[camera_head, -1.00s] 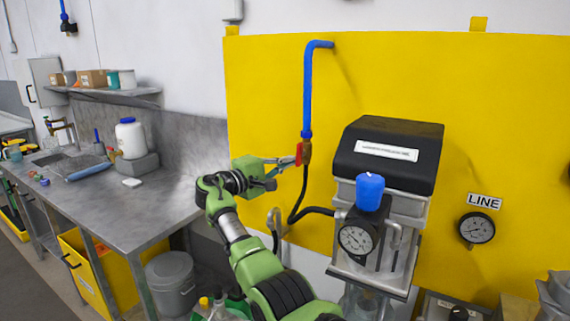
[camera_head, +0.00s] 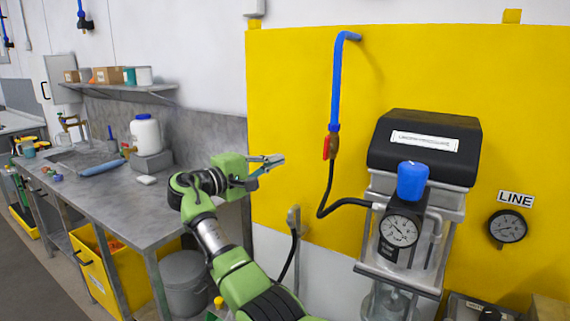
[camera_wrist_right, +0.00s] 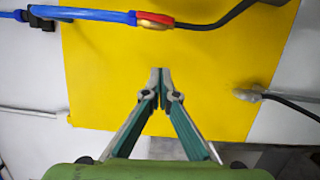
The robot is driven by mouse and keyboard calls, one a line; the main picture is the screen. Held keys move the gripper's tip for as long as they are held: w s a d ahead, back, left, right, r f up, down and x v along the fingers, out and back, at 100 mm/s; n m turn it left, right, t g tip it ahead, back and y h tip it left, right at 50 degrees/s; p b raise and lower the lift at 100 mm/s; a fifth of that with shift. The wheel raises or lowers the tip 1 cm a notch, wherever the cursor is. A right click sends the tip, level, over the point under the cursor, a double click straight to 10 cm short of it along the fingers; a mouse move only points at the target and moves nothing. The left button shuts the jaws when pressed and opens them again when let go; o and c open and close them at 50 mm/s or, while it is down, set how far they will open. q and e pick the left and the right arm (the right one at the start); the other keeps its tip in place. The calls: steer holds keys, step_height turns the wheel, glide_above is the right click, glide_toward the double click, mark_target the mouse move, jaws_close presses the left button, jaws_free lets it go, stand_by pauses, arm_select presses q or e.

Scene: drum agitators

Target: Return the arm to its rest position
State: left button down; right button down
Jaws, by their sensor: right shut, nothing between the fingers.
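My right gripper (camera_head: 276,160) is at the end of a green arm coming up from the bottom of the head view. It is shut and empty, to the left of the red valve handle (camera_head: 328,147) and apart from it. In the right wrist view the fingertips (camera_wrist_right: 160,72) meet in front of the yellow panel (camera_wrist_right: 215,100). The red handle (camera_wrist_right: 155,18) lies beyond them near the top, in line with the blue pipe (camera_wrist_right: 85,14). My left gripper does not show.
A regulator unit with a blue knob (camera_head: 412,182) and a gauge (camera_head: 399,231) stands to the right. A black hose (camera_head: 327,195) runs below the valve.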

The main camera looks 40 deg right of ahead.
steer(key=shift+s+r, duration=0.1)
steer(key=shift+s, duration=0.1)
steer(key=shift+a, duration=0.1)
